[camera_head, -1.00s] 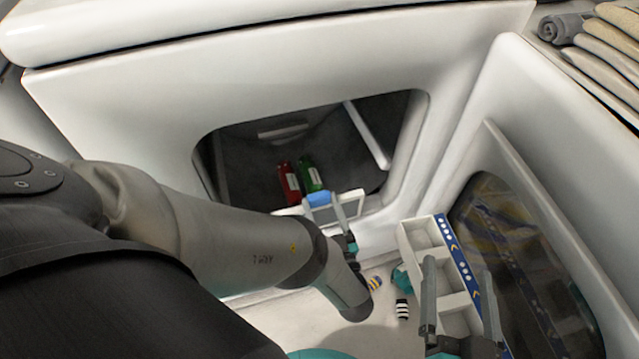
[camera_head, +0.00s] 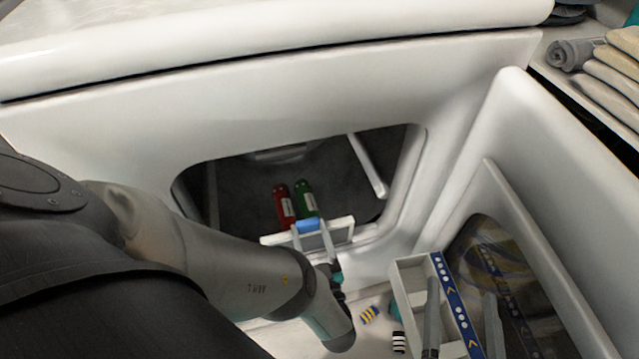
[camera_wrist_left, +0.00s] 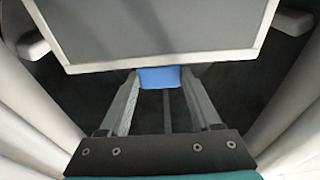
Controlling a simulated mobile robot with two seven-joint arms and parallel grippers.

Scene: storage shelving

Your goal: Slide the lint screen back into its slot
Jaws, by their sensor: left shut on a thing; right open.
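The lint screen (camera_head: 342,232) is a flat grey mesh panel in a white frame with a blue tab (camera_head: 307,225). It stands at the lower edge of the dryer's opening in the head view, and it also fills the top of the left wrist view (camera_wrist_left: 150,32). My left gripper (camera_head: 312,236) is shut on the blue tab (camera_wrist_left: 160,78), one finger on each side. The slot cannot be made out. My right gripper (camera_head: 462,318) is open and empty over the white divided tray, its lower part cut off by the frame's edge.
A red bottle (camera_head: 284,207) and a green bottle (camera_head: 306,200) lie inside the drum. The white tray (camera_head: 408,290) with a blue patterned side stands at right by the open door (camera_head: 490,180). Striped rolled items (camera_head: 370,314) lie nearby. Folded towels (camera_head: 610,75) sit at top right.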

